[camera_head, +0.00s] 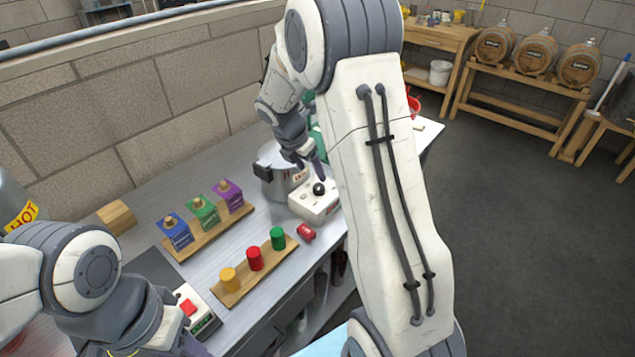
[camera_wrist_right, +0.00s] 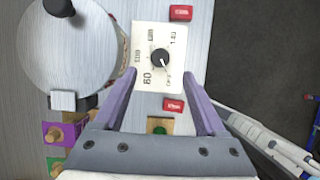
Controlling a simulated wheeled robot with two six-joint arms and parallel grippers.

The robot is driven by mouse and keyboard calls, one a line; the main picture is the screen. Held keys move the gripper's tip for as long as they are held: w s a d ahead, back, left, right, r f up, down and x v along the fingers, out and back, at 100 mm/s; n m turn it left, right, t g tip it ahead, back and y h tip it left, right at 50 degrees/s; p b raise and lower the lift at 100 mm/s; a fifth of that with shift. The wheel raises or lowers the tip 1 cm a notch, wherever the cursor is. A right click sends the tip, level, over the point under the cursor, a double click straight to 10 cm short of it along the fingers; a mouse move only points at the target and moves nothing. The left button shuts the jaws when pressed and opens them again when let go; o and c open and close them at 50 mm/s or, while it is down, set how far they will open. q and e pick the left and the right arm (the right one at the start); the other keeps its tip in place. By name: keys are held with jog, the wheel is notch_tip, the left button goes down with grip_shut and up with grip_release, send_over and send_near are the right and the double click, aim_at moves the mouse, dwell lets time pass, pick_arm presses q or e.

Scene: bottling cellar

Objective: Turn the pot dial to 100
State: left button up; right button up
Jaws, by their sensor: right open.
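The pot dial is a round black knob (camera_head: 319,188) on a white control box (camera_head: 306,206) beside the steel pot (camera_head: 275,165). In the right wrist view the knob (camera_wrist_right: 161,58) has a white pointer mark toward the lower right, and numbers including 60 and 140 are printed around it; some labels are too small to read. My right gripper (camera_head: 314,168) is open just above the knob.
A red block (camera_head: 307,232) lies just in front of the control box. A wooden board with yellow, red and green cylinders (camera_head: 255,259) and another with blue, green and purple blocks (camera_head: 203,222) stand nearby. A device with a red button (camera_head: 188,307) sits near my left arm.

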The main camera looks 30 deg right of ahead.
aim_at(319, 186)
jog(key=x, duration=0.8)
jog(key=shift+f, duration=0.1)
grip_shut()
